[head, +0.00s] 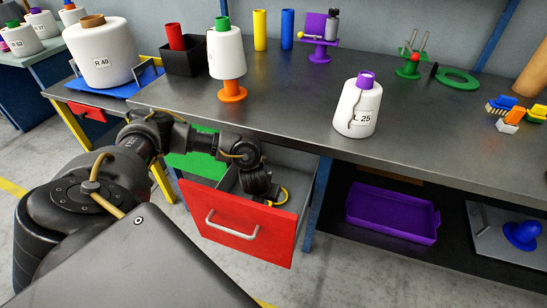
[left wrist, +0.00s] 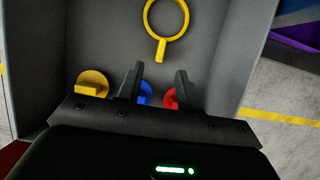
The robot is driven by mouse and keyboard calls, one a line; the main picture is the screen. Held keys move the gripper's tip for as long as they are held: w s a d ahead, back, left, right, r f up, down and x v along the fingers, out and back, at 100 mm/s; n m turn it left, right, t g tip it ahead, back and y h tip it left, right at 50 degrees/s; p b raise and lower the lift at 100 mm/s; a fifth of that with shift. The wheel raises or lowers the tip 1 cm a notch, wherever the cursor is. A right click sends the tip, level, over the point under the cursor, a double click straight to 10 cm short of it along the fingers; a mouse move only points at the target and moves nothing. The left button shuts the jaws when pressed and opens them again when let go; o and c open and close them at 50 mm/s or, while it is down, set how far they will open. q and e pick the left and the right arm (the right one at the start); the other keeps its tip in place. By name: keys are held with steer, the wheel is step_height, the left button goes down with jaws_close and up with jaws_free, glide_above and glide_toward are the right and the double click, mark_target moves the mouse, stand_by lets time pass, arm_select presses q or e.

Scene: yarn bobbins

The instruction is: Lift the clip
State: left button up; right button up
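My left gripper (head: 266,190) reaches down into the open red-fronted drawer (head: 232,228). In the left wrist view the two dark fingers of the gripper (left wrist: 158,78) stand apart with nothing clearly held between them. A small blue piece (left wrist: 145,93) and a small red piece (left wrist: 170,98) lie in the drawer, each partly hidden by a finger. A yellow rounded piece (left wrist: 92,82) lies to their left. A yellow ring with a short handle (left wrist: 161,48) lies beyond the fingertips. I cannot tell which piece is the clip. My right gripper is not in view.
The drawer walls (left wrist: 235,45) stand close around the gripper. The grey worktop (head: 290,110) is above, with a cone labelled L 25 (head: 357,108) and a cone on an orange stand (head: 232,92). A purple tray (head: 392,215) sits on the lower shelf.

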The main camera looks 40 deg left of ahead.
arm_select(q)
steer(key=b+x, duration=0.1)
steer(key=x, duration=0.4)
steer(key=shift+f+b, duration=0.15)
steer(key=shift+b, duration=0.2)
steer(key=b+x, duration=0.1)
steer(key=x, duration=0.3)
steer(key=shift+w+f, duration=0.2)
steer(key=shift+f, duration=0.15)
steer(key=shift+w+f+b, duration=0.1)
steer(key=shift+f+b, duration=0.05)
steer(key=shift+b, duration=0.15)
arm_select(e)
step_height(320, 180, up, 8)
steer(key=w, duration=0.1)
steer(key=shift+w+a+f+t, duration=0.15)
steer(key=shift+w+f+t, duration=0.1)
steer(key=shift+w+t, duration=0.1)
arm_select(q)
steer(key=shift+c, duration=0.3)
jaws_close()
